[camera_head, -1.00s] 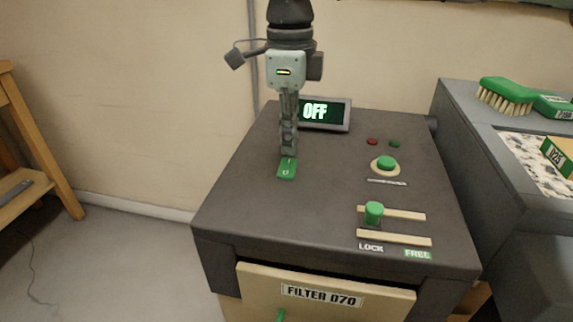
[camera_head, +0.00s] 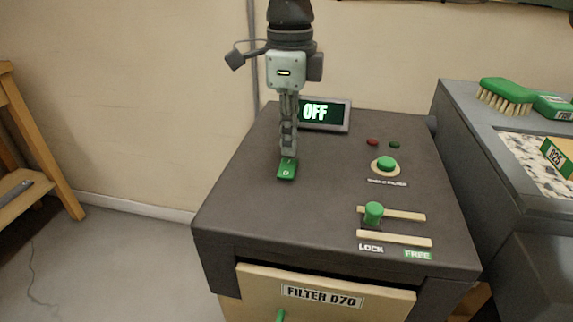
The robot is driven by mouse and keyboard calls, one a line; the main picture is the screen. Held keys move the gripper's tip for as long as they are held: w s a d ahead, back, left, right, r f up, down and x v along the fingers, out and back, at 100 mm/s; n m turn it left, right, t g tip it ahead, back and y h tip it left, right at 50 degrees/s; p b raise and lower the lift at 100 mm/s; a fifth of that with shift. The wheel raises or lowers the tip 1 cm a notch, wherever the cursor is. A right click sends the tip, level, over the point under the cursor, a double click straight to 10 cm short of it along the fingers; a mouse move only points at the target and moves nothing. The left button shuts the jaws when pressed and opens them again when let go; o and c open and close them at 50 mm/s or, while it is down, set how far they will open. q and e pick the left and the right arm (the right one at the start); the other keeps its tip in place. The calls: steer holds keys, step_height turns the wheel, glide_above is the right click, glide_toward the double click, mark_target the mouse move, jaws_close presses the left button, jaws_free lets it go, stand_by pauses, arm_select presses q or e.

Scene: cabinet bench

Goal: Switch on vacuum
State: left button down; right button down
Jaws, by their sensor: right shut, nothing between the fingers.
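The vacuum unit is a dark grey cabinet (camera_head: 320,200) with a display (camera_head: 317,113) at its back that reads OFF. A small green rocker switch (camera_head: 287,172) with a white mark lies on the left of its top. My right gripper (camera_head: 288,155) points down, shut and empty, with its fingertips at the far end of the rocker. They hide that end, and I cannot tell whether they press on it. My left gripper is not in view.
A round green button (camera_head: 386,163) and a green slider knob (camera_head: 373,213) stand on the right of the top. A drawer labelled FILTER D70 (camera_head: 322,298) is below. A grey bench (camera_head: 480,130) with a green brush (camera_head: 507,95) stands to the right.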

mark_target(289, 162)
steer(key=shift+f+b, duration=0.75)
steer(key=shift+f, duration=0.35)
stand_by(0.4)
steer(key=shift+r, duration=0.1)
steer(key=shift+r+p, duration=2.3)
steer(key=shift+r, duration=1.15)
